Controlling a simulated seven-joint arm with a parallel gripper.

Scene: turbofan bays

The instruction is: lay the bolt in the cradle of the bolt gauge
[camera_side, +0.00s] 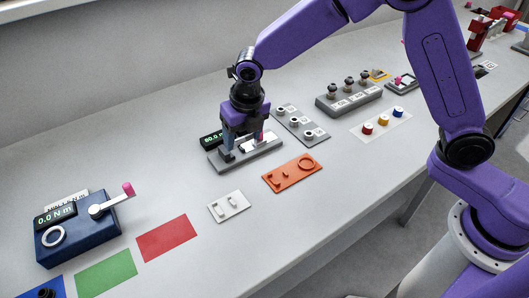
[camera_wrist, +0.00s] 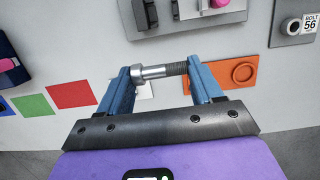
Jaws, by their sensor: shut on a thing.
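My gripper (camera_side: 243,148) is over the grey bolt gauge (camera_side: 262,152), which has a small green-lit display (camera_side: 211,138). In the wrist view my gripper (camera_wrist: 160,72) is shut on the bolt (camera_wrist: 154,72), one finger at each end. The bolt lies crosswise, with its head by the left finger and its dark thread by the right finger. The gauge also shows in the wrist view (camera_wrist: 170,24), at the top, with a pink knob. I cannot tell whether the bolt touches the cradle.
An orange tray (camera_side: 281,179) and a white plate (camera_side: 230,206) lie in front of the gauge. A grey plate with bolt holes (camera_side: 298,123) is behind it. A blue torque tester (camera_side: 76,235) stands at left, near red (camera_side: 167,238) and green (camera_side: 106,273) mats.

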